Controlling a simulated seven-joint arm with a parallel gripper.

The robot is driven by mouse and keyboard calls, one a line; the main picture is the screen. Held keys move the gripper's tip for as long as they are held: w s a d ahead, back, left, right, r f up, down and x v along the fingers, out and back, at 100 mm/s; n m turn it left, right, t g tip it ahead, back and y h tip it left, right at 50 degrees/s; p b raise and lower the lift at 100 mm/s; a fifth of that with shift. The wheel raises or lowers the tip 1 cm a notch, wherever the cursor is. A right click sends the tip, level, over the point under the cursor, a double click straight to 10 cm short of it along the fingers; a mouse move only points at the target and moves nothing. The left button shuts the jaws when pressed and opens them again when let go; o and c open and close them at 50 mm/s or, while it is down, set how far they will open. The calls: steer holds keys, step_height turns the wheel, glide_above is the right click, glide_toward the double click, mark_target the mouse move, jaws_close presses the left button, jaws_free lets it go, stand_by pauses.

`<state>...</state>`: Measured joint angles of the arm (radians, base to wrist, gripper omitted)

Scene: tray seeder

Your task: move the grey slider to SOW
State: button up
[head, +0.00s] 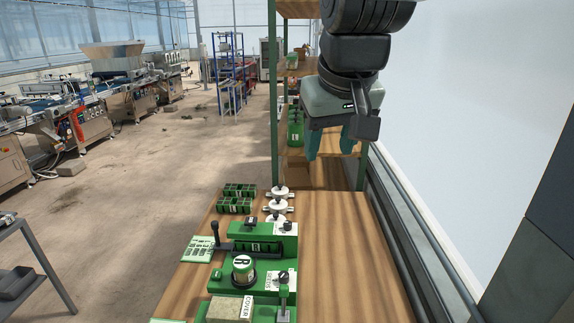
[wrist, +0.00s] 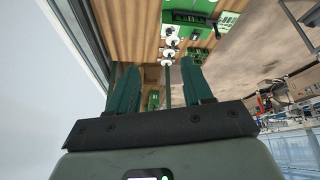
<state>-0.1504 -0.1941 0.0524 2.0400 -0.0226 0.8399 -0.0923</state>
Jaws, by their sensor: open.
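A white COVER label (head: 243,305) is readable; I cannot make out SOW. My gripper (head: 331,150) is open and empty, high above and beyond the seeder. In the wrist view my gripper (wrist: 160,76) has its fingers apart, with green equipment (wrist: 188,25) at the top.
Green seed trays (head: 238,198) and white round parts (head: 277,207) sit at the bench's far end. A green-framed shelf (head: 274,100) stands behind. The right side of the bench (head: 345,250) is bare. A white wall (head: 480,100) rises on the right.

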steer(key=w+a+f+n, duration=0.2)
steer(key=w+a+f, duration=0.3)
steer(key=w+a, duration=0.55)
steer(key=n+g+y, duration=0.2)
steer(key=n, duration=0.1)
glide_above(214, 222)
steer(key=s+d, duration=0.3)
step_height(214, 222, down, 23)
steer(key=x, duration=1)
steer(key=shift+f, duration=0.25)
jaws_close()
